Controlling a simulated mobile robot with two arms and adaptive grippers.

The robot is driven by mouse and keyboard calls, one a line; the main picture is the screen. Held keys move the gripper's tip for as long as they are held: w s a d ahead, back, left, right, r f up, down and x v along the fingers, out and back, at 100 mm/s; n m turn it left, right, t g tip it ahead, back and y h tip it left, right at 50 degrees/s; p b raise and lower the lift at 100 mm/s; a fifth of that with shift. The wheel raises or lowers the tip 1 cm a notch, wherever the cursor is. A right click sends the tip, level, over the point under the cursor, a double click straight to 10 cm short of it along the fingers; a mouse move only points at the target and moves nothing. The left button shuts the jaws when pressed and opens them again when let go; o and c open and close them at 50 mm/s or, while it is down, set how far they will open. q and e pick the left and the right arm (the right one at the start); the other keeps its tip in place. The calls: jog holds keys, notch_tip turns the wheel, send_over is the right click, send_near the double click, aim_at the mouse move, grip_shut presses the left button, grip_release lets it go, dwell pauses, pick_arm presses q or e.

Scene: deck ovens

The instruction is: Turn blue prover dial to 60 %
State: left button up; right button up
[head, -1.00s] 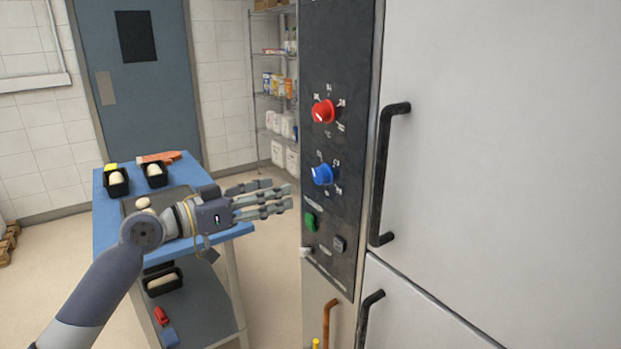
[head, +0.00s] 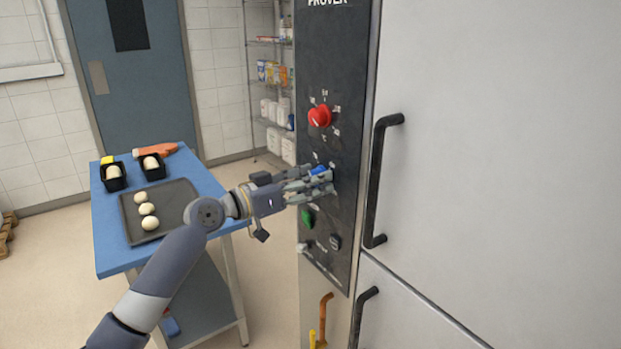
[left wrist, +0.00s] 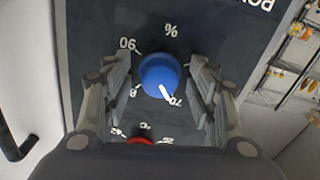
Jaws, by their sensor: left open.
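The blue prover dial (head: 319,171) is on the dark control panel (head: 337,75), partly hidden by my left gripper (head: 318,182) in the head view. In the left wrist view the blue dial (left wrist: 159,75) sits between the open fingers, with visible gaps on both sides. Its white pointer line points down and right in that picture, toward the 70 mark. A 90 mark and a % sign also show around it. My right gripper is not in view.
A red dial (head: 320,116) is above the blue one; a green switch (head: 307,218) and a dark switch (head: 335,242) are below. A black door handle (head: 381,180) stands out to the right. A blue table (head: 112,259) with a tray (head: 182,197) is at left.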

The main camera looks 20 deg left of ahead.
pick_arm(q)
jog(key=shift+s+a, duration=0.1)
jog(key=c, duration=1.1)
jog(key=shift+n, duration=0.3)
jog(key=n+p, duration=0.7)
jog(key=n, duration=0.8)
jog(key=shift+r+p, duration=0.2)
jog(key=shift+p, duration=0.15)
jog(key=shift+n, duration=0.3)
